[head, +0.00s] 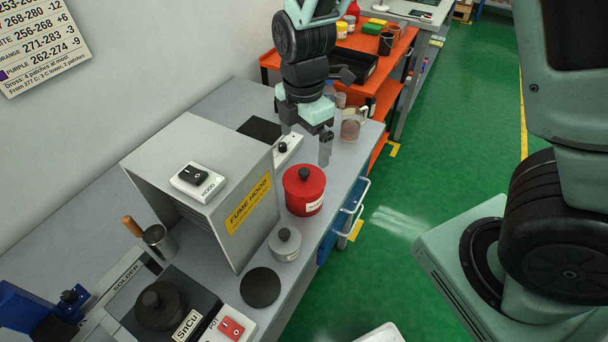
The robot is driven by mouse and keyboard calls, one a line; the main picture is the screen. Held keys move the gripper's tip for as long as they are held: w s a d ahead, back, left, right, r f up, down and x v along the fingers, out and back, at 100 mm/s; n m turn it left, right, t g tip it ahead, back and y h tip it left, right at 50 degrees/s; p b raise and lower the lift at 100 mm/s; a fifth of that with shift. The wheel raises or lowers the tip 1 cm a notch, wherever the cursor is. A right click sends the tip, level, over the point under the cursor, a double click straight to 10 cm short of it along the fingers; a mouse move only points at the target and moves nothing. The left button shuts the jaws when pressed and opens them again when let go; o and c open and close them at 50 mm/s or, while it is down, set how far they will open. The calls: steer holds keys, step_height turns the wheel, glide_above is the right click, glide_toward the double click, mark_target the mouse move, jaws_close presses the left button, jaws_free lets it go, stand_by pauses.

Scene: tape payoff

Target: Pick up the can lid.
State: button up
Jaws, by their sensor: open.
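A red can (304,204) stands on the grey bench, right of the fume hood, with a white label. Its red lid (317,180) is on top and has a black knob (305,174). A smaller grey can (285,252) stands in front of it, also topped by a lid with a dark knob (284,234). I cannot tell which lid is the task's can lid. My gripper (306,135) is open and empty, pointing down over the bench behind the red can. It is apart from both lids. The bench surface right under the gripper is partly hidden.
The fume hood (215,160) stands close on the left. A black disc (260,287) lies in front of the grey can. An SnCu pot (175,310) is at the front left. A glass jar (352,124) stands right of my gripper. An orange cart (345,48) is behind.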

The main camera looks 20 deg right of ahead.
mark_target(304, 171)
step_height(304, 171, down, 10)
steer(key=shift+f+p, duration=0.15)
steer(key=shift+p, duration=0.85)
steer(key=c, duration=0.7)
